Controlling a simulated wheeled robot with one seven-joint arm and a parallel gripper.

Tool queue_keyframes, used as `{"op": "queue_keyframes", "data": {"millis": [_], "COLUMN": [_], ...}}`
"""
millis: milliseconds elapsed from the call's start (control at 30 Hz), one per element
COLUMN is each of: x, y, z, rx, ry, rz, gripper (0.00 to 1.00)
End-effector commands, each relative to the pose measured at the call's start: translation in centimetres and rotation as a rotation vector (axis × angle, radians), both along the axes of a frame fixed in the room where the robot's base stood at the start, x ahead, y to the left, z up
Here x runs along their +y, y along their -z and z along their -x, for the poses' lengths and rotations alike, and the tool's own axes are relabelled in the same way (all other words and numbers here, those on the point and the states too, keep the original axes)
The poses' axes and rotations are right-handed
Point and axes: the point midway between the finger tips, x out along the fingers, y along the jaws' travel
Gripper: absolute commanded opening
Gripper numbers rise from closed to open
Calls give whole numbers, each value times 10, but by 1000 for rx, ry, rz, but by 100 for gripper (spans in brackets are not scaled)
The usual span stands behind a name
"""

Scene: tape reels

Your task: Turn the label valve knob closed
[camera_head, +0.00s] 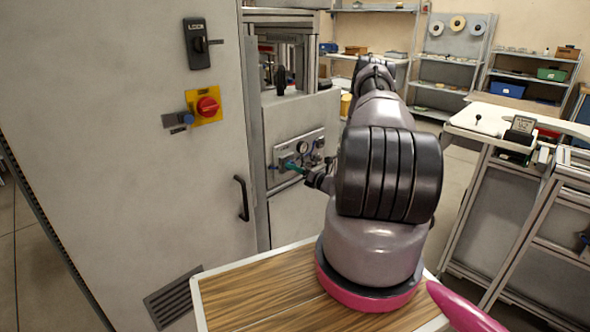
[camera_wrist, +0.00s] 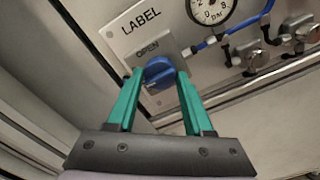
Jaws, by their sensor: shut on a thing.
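The label valve knob (camera_wrist: 158,73) is blue and sits on a grey panel (camera_wrist: 113,58) marked "LABEL", with "OPEN" printed beside the knob. My gripper (camera_wrist: 157,82) has two green fingers, one on each side of the knob, and is shut on it. The fingers hide part of the knob's sides. In the head view my gripper (camera_head: 296,168) reaches the valve panel (camera_head: 313,138) on the machine, and the knob is too small to make out clearly there.
A pressure gauge (camera_wrist: 211,8) and blue tubing with metal fittings (camera_wrist: 248,53) are right of the knob. A grey cabinet door (camera_head: 110,150) with a red rotary switch (camera_head: 207,106) and black handle (camera_head: 241,198) stands left of my arm. A white-topped bench (camera_head: 480,118) is at right.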

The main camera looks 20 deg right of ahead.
Motion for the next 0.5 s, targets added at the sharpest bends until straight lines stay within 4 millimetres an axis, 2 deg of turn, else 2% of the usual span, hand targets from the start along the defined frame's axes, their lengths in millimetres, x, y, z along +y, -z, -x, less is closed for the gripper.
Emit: {"op": "queue_keyframes", "data": {"millis": [500], "x": [-1], "y": [1], "z": [1], "rx": [-8], "ry": [1], "rz": [31], "gripper": [0]}}
